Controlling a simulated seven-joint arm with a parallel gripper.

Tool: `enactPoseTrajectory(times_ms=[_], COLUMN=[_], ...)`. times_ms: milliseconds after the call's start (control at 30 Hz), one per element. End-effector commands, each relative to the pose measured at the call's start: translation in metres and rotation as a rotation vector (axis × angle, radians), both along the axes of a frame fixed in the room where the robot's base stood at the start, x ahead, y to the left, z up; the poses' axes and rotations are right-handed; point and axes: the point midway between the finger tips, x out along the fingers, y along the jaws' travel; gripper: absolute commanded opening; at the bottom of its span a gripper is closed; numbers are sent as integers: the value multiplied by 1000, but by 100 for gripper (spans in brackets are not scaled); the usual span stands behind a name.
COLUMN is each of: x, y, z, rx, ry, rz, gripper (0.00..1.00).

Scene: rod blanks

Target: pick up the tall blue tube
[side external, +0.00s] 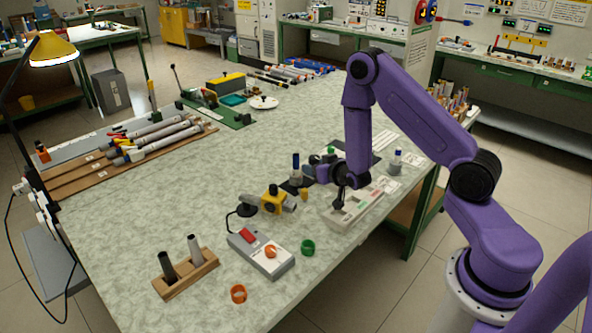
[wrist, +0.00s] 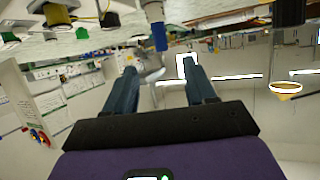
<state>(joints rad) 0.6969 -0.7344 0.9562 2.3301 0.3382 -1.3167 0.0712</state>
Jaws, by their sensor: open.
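A tube with a dark blue upper part and a paler lower part (side external: 296,162) stands upright on a small dark base in the middle of the table in the side view. In the wrist view, which is upside down, the blue tube (wrist: 160,36) hangs from the top edge, just beyond the gap between the fingers. My gripper (side external: 309,171) lies nearly level, pointing left at the tube from its right side. In the wrist view my gripper (wrist: 162,67) has its two fingers wide apart with nothing between them. Whether a finger touches the tube cannot be told.
A yellow and grey device (side external: 274,199) stands in front of the tube. A pale tray (side external: 352,209) lies below my wrist. A second, blue-topped short tube (side external: 395,162) stands at right. A wooden stand (side external: 186,279) holds two rods at front left. The table's centre left is clear.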

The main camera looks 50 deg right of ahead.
Motion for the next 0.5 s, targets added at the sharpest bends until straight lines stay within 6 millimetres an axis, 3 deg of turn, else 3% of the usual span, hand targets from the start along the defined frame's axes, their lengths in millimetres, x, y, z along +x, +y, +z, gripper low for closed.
enactPoseTrajectory(times_ms=[500], x=[68], y=[-23], z=[-30], rx=[0], ry=[0], rz=[0], gripper=[55])
